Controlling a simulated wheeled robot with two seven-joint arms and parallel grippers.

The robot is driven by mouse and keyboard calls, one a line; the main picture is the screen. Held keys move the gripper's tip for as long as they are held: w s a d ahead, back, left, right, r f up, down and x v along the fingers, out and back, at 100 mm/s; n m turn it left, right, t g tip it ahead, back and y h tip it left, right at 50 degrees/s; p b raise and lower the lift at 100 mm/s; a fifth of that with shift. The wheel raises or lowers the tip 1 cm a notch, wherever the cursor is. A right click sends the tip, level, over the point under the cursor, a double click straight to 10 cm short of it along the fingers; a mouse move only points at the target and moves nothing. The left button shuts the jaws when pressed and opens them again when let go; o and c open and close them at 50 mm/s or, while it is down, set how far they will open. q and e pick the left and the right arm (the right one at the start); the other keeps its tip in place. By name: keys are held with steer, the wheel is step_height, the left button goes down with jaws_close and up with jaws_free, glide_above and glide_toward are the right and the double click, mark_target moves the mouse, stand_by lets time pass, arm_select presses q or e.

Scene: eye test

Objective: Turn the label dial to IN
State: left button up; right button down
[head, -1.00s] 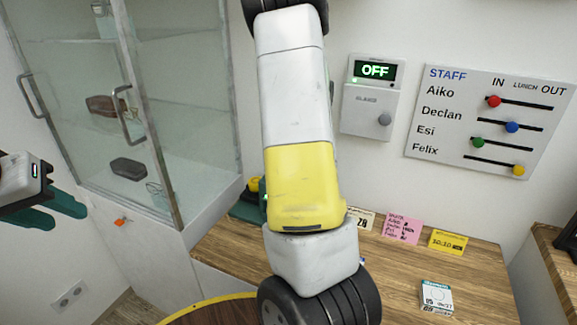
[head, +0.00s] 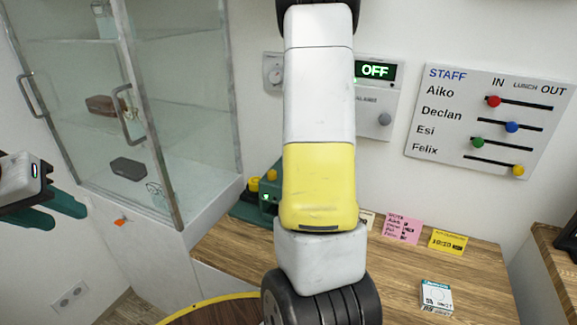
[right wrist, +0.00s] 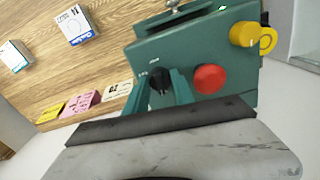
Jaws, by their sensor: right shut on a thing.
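The label dial (right wrist: 160,79) is a small black knob on the sloped face of a green machine (right wrist: 130,52) in the right wrist view. Small print beside it is too small to read. My right gripper (right wrist: 162,88) has its teal fingers on either side of the knob, shut on it. In the head view the green machine (head: 247,211) stands on the desk, partly behind my right arm, which hides the dial and the right gripper. My left gripper (head: 52,210) is at the left edge of the head view, its teal fingers apart, empty.
A red button (right wrist: 209,79) and a yellow knob (right wrist: 253,38) sit beside the dial. Note cards (head: 402,229) and a small box (head: 436,297) lie on the desk (head: 390,270). A glass cabinet (head: 180,110) stands left. A display reading OFF (head: 375,71) and a staff board (head: 490,120) hang behind.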

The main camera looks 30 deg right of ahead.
steer(key=shift+d+n, duration=0.1)
steer(key=shift+n, duration=0.3)
steer(key=c, duration=1.1)
jaws_free()
steer(key=shift+o, duration=0.2)
